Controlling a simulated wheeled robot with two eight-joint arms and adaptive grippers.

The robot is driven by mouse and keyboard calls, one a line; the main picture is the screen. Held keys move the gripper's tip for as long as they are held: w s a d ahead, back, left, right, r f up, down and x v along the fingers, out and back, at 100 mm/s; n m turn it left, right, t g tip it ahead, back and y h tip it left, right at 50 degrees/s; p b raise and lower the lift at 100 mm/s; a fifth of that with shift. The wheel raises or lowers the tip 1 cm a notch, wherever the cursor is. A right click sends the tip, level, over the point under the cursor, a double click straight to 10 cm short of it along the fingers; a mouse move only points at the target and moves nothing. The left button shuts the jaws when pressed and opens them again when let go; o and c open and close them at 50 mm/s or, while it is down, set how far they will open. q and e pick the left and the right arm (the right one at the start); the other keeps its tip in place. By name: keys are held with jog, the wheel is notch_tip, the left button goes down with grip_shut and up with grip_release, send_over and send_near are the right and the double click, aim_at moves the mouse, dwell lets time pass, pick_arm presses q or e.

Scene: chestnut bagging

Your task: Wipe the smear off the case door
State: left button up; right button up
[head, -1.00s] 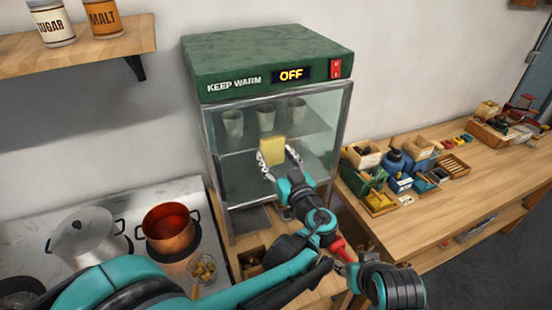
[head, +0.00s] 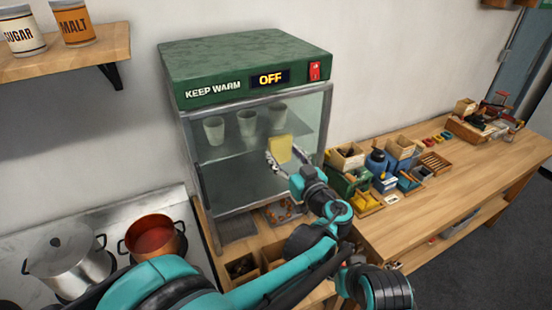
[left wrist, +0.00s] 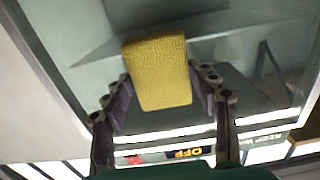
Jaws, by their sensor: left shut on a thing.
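The case (head: 248,68) is a green-topped warmer with a glass door (head: 225,188) in a metal frame. My left gripper (head: 279,157) is in front of the right part of the door and is shut on a yellow sponge (head: 280,148). In the left wrist view the sponge (left wrist: 158,72) sits between the two dark fingers, with the glass behind it. I cannot tell whether the sponge touches the glass. I cannot make out a smear on the door; the sponge and gripper hide part of the glass. My right gripper is not in view.
Several cups (head: 247,123) stand on the shelf behind the glass. A copper pot (head: 153,238) and a steel pot (head: 66,258) are on the stove at left. Crowded small boxes (head: 362,185) stand on the wooden counter (head: 440,205) right of the case.

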aim_at(253, 155)
pick_arm(q)
jog(key=shift+w+d+b, duration=0.1)
jog(key=shift+d+b, duration=0.25)
jog(key=shift+d, duration=0.3)
jog(key=shift+s+a, duration=0.15)
jog(key=shift+a, duration=0.35)
jog(key=shift+s+a, duration=0.15)
jog(key=shift+a, duration=0.35)
jog(key=shift+s+a+r, duration=0.1)
jog(key=shift+s+a, duration=0.3)
jog(key=shift+a, duration=0.7)
jog(key=shift+s+a+f, duration=0.1)
jog(key=shift+s+a, duration=0.3)
jog(key=shift+a, duration=0.65)
jog(key=shift+s+a+r, duration=0.1)
jog(key=shift+s+a, duration=0.3)
jog(key=shift+a, duration=0.7)
jog(key=shift+s+d, duration=0.3)
jog(key=shift+s, duration=0.3)
jog(key=shift+v, duration=2.3)
